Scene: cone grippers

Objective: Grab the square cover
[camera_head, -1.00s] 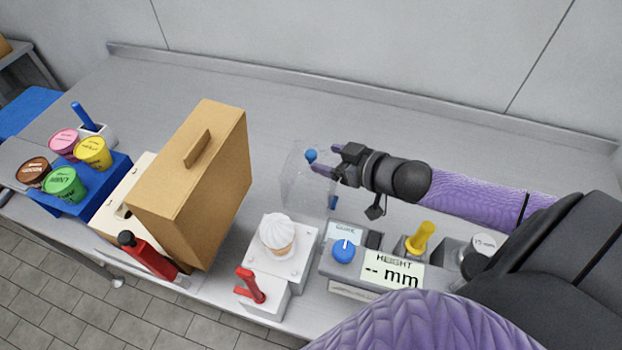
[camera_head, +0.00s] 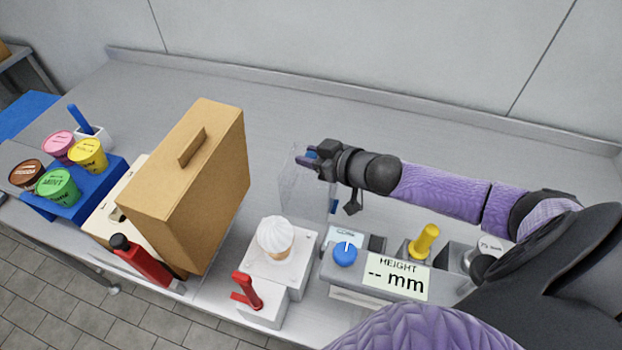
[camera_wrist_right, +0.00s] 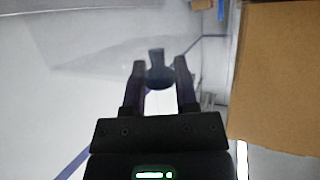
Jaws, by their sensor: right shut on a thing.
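The clear square cover (camera_head: 291,190) is a see-through box with thin walls, standing behind the white plate. Its outline is faint against the grey table. My right gripper (camera_head: 306,157) is at its top, shut on its small blue knob, which the fingers largely hide in the head view. In the right wrist view the dark knob (camera_wrist_right: 158,70) sits between the two fingers (camera_wrist_right: 160,80). I cannot tell whether the cover touches the table. My left gripper is not in view.
A tall cardboard box (camera_head: 190,190) with a handle stands left of the cover. In front are a swirled white treat (camera_head: 275,235), a red lever (camera_head: 247,291) and a height gauge (camera_head: 390,276). The table behind is clear.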

